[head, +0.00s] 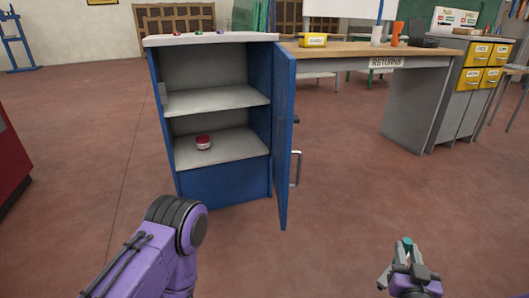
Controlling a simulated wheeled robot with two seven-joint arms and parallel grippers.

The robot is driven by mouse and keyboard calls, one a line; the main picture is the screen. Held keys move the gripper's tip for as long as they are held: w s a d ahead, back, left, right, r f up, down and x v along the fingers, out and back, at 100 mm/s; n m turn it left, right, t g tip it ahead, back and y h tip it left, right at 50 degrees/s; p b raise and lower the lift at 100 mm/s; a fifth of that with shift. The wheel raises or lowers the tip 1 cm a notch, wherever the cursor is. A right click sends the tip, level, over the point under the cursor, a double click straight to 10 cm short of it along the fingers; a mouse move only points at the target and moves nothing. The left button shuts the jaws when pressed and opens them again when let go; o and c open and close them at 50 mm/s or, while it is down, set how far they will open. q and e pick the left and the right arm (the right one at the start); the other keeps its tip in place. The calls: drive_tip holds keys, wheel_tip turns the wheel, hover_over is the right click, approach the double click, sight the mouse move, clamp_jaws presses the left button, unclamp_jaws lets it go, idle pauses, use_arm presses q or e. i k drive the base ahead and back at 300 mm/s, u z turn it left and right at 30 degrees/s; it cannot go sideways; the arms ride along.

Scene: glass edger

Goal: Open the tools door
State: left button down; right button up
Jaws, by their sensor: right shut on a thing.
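A blue cabinet (225,182) with a pale top stands ahead, its front open. Its blue door (284,135) is swung wide open on the right side, seen nearly edge-on. The door's metal handle (296,168) shows low on its outer face. No tools label is readable on it. My right gripper (405,252) is at the lower right, well apart from the door and handle. It is shut on a small teal-grey thing (407,243) that I cannot identify. My left arm comes in at the lower left; its gripper is out of view.
A red round tin (204,142) sits on the cabinet's lower shelf; the upper shelf looks empty. A wooden returns bench (345,48) stands behind at right, beside grey cabinets with yellow drawers (483,55). A red unit (10,155) is at far left. The floor in front is clear.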

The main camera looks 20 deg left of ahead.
sight(284, 67)
drive_tip(key=u, duration=0.15)
drive_tip(key=i, duration=0.95)
